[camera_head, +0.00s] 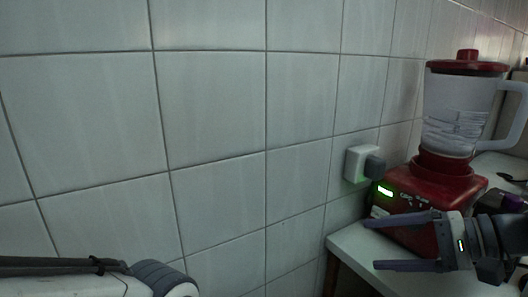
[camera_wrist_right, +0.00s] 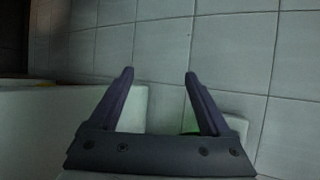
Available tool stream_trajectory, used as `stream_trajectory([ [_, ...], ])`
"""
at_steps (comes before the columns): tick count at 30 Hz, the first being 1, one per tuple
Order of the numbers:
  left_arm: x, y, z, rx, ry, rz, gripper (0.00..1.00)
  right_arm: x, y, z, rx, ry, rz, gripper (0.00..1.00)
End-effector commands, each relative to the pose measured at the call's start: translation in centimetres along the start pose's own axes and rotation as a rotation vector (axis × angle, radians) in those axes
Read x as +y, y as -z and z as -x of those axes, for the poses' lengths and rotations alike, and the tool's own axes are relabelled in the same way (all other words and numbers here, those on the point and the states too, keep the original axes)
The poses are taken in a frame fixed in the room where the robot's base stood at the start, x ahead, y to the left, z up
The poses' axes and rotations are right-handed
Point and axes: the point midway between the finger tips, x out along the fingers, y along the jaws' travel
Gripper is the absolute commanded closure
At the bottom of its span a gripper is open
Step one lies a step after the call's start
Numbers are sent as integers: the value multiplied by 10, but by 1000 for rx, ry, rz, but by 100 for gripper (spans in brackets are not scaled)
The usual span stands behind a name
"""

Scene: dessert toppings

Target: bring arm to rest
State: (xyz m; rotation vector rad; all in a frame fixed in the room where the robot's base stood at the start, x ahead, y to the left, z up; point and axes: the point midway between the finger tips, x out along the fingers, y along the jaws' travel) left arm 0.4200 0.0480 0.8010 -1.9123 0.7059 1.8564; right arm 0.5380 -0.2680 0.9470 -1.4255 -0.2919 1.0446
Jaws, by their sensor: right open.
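My right gripper (camera_head: 371,243) is at the lower right in the head view, with its jaws open and empty. Its two dark fingers point left, in front of the red blender base and the counter's end. In the right wrist view the open gripper (camera_wrist_right: 159,73) faces the tiled wall, with nothing between the fingertips. Part of my left arm (camera_head: 95,284) shows along the bottom left edge of the head view; its gripper is out of view.
A red blender (camera_head: 465,104) with a clear jug stands on the white counter (camera_head: 348,247) at the right, partly behind my right gripper. A socket with a plug (camera_head: 361,163) is on the tiled wall (camera_head: 215,110). The wall's left part has nothing on it.

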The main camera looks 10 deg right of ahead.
Motion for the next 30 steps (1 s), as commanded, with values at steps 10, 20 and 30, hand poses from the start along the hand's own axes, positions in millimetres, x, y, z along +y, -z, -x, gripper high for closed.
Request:
stream_trajectory([
  [10,7,5,93,0,0,0,50,-23,-119,-69,-399,-549,220,18],
  [20,12,9,168,0,0,0,50,-35,-197,-66,-579,-924,716,18],
  [30,16,12,220,0,0,0,50,-61,-242,-62,-639,-993,1239,18],
])
